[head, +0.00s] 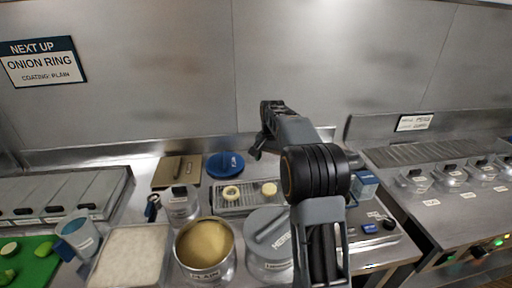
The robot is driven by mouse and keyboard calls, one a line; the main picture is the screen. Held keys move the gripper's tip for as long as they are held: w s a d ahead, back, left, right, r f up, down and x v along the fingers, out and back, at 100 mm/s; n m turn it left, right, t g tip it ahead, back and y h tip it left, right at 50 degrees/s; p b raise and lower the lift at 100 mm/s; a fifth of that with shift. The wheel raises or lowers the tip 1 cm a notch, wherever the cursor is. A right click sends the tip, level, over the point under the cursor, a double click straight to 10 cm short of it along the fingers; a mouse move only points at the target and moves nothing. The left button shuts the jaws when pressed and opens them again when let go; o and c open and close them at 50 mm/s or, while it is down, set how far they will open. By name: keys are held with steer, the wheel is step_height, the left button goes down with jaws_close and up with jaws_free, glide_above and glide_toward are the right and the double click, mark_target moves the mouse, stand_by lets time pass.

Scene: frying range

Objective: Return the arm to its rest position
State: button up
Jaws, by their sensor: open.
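My arm rises from the bottom right of centre in the head view, and its dark wrist stands over the middle of the steel counter. My gripper (264,130) is at the far end of the arm, in front of the back wall and pointing away to the left. It is open, and I see nothing held in it. Its fingers are partly hidden by its own body. A wire rack tray (240,208) with two pale rings on it lies below and beyond the arm.
A PLAIN pot (206,273) and a grey-lidded HERB container (268,240) stand close left of my arm. A blue lid (225,165) lies behind. Fryers with several lidded baskets (450,174) are at right. A green board (30,262) is at far left. The air above the counter is clear.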

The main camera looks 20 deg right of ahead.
steer(key=shift+r, duration=0.15)
steer(key=s+a+n+t, duration=0.1)
steer(key=s+a+n, duration=0.2)
steer(key=s, duration=0.5)
steer(key=s+a+f+n+t, duration=0.1)
steer(key=s+a, duration=0.3)
steer(key=s, duration=0.4)
steer(key=s+a+n+t, duration=0.1)
steer(key=s+a+n, duration=0.2)
steer(key=s, duration=0.6)
steer(key=shift+s+a+f+n, duration=0.1)
steer(key=shift+a+f+n, duration=0.2)
steer(key=shift+n, duration=0.5)
steer(key=shift+s+a+r+t, duration=0.2)
steer(key=shift+s+r+t, duration=0.15)
steer(key=shift+r, duration=0.1)
steer(key=shift+s+a+r+t, duration=0.2)
steer(key=shift+s+r+t, duration=0.1)
steer(key=shift+r, duration=0.15)
